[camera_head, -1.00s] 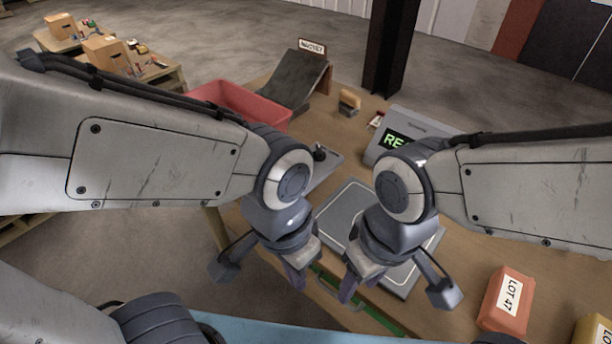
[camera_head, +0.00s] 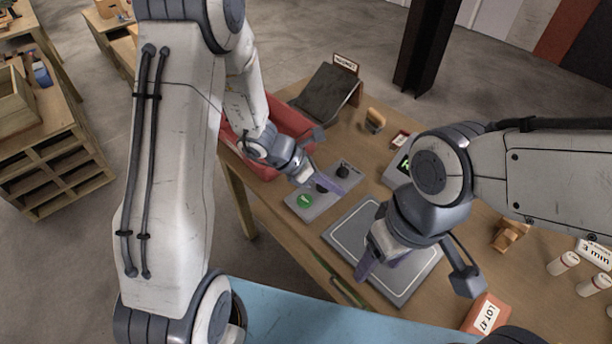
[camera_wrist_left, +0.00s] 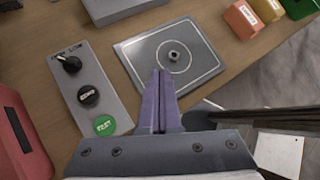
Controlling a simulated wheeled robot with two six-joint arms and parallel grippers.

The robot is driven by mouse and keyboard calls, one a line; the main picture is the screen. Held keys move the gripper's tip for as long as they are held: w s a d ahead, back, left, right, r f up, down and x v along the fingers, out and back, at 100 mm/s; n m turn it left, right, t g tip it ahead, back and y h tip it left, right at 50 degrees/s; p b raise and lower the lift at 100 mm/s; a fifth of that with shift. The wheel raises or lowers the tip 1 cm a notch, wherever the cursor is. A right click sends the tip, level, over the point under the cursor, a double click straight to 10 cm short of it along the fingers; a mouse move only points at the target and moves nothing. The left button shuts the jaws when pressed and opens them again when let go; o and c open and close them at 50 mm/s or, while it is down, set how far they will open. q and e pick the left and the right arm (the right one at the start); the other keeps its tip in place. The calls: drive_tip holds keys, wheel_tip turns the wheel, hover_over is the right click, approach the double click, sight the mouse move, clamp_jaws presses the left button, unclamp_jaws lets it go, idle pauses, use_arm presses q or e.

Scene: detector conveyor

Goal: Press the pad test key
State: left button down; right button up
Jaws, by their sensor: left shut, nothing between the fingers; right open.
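A grey control panel (camera_head: 296,202) on the table carries a green key marked TEST (camera_head: 305,201), a black round button and a black knob (camera_head: 343,171). In the left wrist view, the panel (camera_wrist_left: 76,98) is left of my fingers, with the green key (camera_wrist_left: 104,126) nearest me and the black button (camera_wrist_left: 89,96) in the middle. My right gripper (camera_head: 366,266) is open above the grey plate.
The flat grey plate (camera_head: 341,232) lies beside the panel; the left wrist view shows a small metal nut-like piece (camera_wrist_left: 174,56) at its centre. A red bin (camera_head: 287,117) stands behind the panel. An orange LOT 47 box (camera_head: 486,314) is at front right.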

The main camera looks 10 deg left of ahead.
use_arm(q)
drive_tip(key=w+a+f+n+t+y+p, duration=0.1)
drive_tip(key=w+a+f+n+t+p, duration=0.1)
drive_tip(key=w+a+n, duration=0.3)
drive_tip(key=a+f+n+t, duration=0.1)
drive_tip(key=a+n, duration=0.3)
drive_tip(key=shift+w+a+f+n+y, duration=0.15)
drive_tip(key=shift+a+f+n+y, duration=0.05)
drive_tip(key=shift+a+n+y, duration=0.2)
use_arm(e)
wheel_tip(320, 180, up, 4)
drive_tip(key=shift+r, duration=0.1)
use_arm(q)
drive_tip(key=b, duration=0.6)
approach(312, 198)
drive_tip(key=x, duration=0.4)
drive_tip(key=shift+w+d+r, duration=0.15)
drive_tip(key=shift+w+d, duration=0.05)
drive_tip(key=shift+d, duration=0.1)
use_arm(e)
wheel_tip(312, 198, down, 7)
use_arm(q)
drive_tip(key=shift+f+b, duration=0.25)
drive_tip(key=shift+b, duration=0.1)
drive_tip(key=shift+f+b, duration=0.4)
use_arm(e)
drive_tip(key=shift+f, duration=0.5)
